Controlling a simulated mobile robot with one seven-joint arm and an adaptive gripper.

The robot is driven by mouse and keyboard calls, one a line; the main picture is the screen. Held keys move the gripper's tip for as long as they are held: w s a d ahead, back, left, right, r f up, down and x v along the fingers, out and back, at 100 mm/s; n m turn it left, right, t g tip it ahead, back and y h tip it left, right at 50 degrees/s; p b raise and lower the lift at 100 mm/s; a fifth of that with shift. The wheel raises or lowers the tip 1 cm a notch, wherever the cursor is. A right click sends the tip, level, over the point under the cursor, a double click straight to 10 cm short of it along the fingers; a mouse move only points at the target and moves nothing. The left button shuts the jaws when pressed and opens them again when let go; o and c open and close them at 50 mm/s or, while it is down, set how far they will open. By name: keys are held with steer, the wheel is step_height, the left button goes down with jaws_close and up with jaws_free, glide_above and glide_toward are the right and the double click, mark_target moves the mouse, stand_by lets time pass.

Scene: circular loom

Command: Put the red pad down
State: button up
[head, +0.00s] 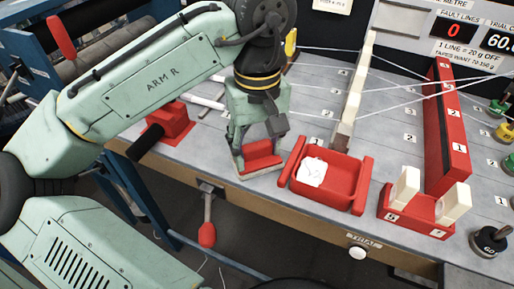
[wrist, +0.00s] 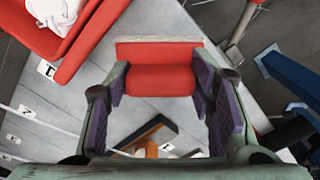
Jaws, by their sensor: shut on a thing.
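The red pad (head: 262,151) is in my gripper (head: 258,140), low over the front edge of the grey table, just left of the red tray. A pale grey edge shows under the pad in the head view. I cannot tell whether the pad touches the table.
A red tray (head: 339,194) with a white crumpled cloth (head: 312,172) stands close to the right. A red block with white pegs (head: 415,212) and a tall red bar (head: 447,130) are farther right. White threads (head: 400,104) cross the table. A red-handled lever (head: 207,233) hangs below the front edge.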

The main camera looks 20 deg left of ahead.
mark_target(257, 146)
steer(key=shift+f, duration=0.2)
steer(key=o, duration=1.3)
step_height(257, 146, up, 12)
steer(key=shift+r, duration=0.25)
